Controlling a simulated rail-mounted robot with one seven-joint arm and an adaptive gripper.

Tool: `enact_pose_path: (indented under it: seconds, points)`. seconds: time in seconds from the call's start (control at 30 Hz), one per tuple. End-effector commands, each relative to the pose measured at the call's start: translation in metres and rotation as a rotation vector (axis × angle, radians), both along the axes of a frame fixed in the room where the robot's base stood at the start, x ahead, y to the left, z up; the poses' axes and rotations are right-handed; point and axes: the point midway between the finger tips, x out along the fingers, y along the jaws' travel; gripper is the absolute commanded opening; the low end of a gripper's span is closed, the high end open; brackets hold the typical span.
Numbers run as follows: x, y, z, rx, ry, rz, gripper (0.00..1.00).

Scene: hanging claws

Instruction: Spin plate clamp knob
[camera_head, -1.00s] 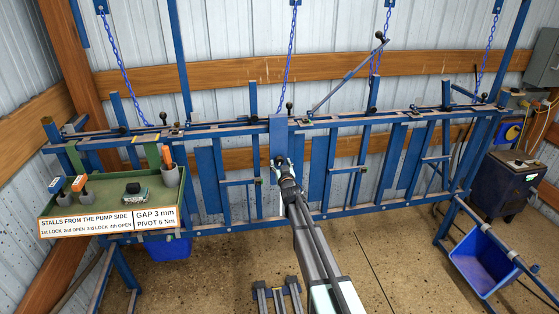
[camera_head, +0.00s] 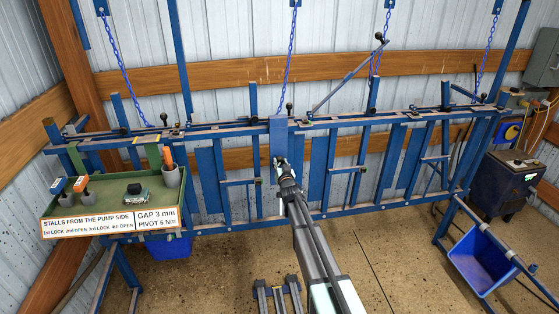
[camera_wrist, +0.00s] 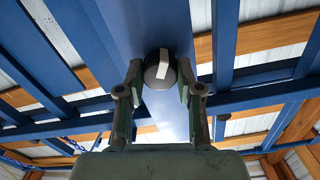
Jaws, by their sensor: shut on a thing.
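The knob (camera_wrist: 160,70) is dark and round with a pale bar across its face. In the wrist view it sits between the two fingers of my gripper (camera_wrist: 158,90), which are shut on it from left and right. The knob stands on the front of a tall blue plate (camera_wrist: 130,35). The plate also shows in the head view (camera_head: 278,135), upright at the middle of the blue frame. In the head view my gripper (camera_head: 280,162) is at the plate's lower part and hides most of the knob.
A blue frame of rails and bars (camera_head: 345,120) runs across the view. A green tray (camera_head: 110,207) with tools and a sign stands at left. A blue bin (camera_head: 482,258) hangs at right beside a dark cabinet (camera_head: 510,180). Chains (camera_head: 290,65) hang above.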

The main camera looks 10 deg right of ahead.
Motion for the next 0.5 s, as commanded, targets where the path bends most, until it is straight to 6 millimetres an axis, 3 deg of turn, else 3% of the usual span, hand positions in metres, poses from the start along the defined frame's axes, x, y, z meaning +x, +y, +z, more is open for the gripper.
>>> enact_pose_path:
  seconds: [0.5]
  points:
    - [0.0005,0.0001,0.0029,0.688,0.020,0.001,0.00]
